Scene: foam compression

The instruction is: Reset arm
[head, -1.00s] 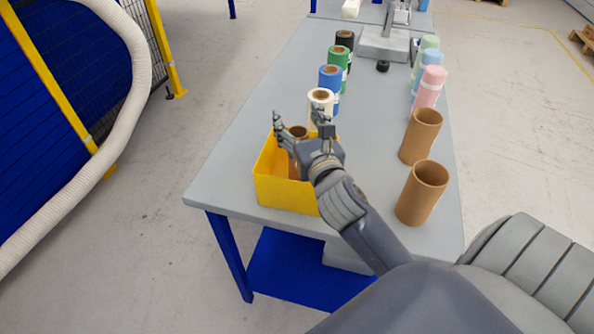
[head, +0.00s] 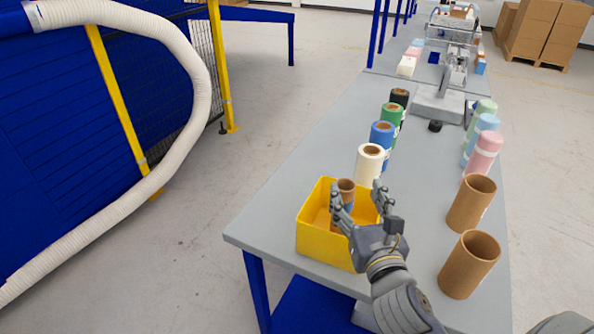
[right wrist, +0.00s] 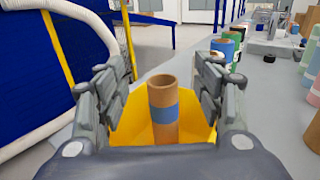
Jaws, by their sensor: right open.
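My right gripper (head: 362,204) is open above the yellow bin (head: 317,240) at the near end of the grey table. A brown cardboard tube with a blue band stands in the bin (head: 345,188). In the right wrist view the tube (right wrist: 163,112) stands between the two spread fingers (right wrist: 163,95) and a little beyond them, with no finger seen touching it. The yellow bin (right wrist: 135,125) shows behind and around it. My left gripper is not in view.
Rolls in white (head: 369,163), blue, green and black line the table (head: 285,190). Two brown tubes (head: 470,262) stand at the right, with pink (head: 482,155), blue and green rolls behind. A grey press (head: 440,100) stands farther back. A white hose (head: 195,110) hangs at the left.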

